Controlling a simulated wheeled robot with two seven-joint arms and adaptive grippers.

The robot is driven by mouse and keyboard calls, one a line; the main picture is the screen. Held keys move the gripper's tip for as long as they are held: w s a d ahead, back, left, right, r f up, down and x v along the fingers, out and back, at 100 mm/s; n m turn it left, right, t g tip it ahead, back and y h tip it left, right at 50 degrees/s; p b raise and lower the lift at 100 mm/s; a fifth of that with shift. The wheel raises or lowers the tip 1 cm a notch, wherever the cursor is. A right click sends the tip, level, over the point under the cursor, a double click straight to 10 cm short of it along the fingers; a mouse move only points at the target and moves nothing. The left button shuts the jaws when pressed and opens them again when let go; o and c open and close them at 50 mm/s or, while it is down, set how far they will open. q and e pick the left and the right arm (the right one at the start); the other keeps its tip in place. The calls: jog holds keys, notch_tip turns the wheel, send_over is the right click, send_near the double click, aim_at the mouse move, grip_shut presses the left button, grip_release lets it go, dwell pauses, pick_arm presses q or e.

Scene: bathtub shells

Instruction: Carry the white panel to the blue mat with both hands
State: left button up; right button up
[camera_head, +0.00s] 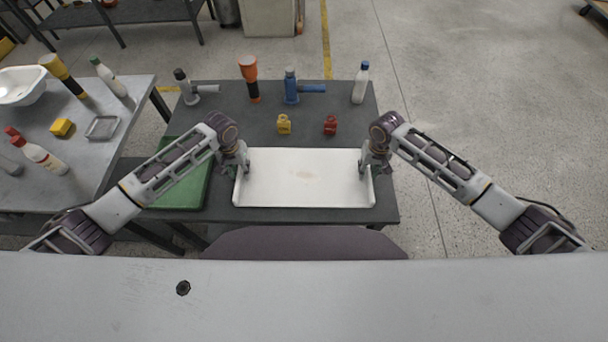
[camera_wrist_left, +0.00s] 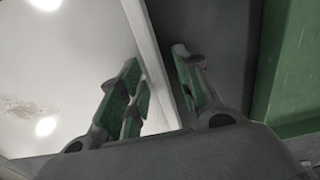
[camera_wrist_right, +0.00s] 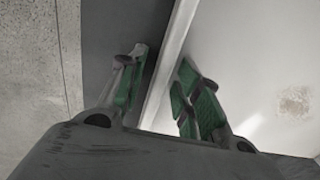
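The white panel (camera_head: 303,178), a shallow tray-like piece with raised side edges and a faint brown stain, appears to rest on the near part of the dark table. My left gripper (camera_head: 240,172) is at its left edge; the left wrist view shows the fingers (camera_wrist_left: 160,85) apart, one on each side of the raised edge. My right gripper (camera_head: 368,168) is at its right edge; the right wrist view shows the fingers (camera_wrist_right: 162,88) likewise straddling the edge, with gaps. I see no blue mat in these views.
A green slab or mat (camera_head: 183,183) lies left of the panel. Behind the panel stand yellow (camera_head: 284,124) and red (camera_head: 330,125) small items, an orange-topped tool (camera_head: 249,78), a blue tool (camera_head: 291,86) and a white bottle (camera_head: 360,83). A cluttered grey table (camera_head: 60,185) is at left.

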pick_arm(q)
grip_shut()
pick_arm(e)
grip_shut()
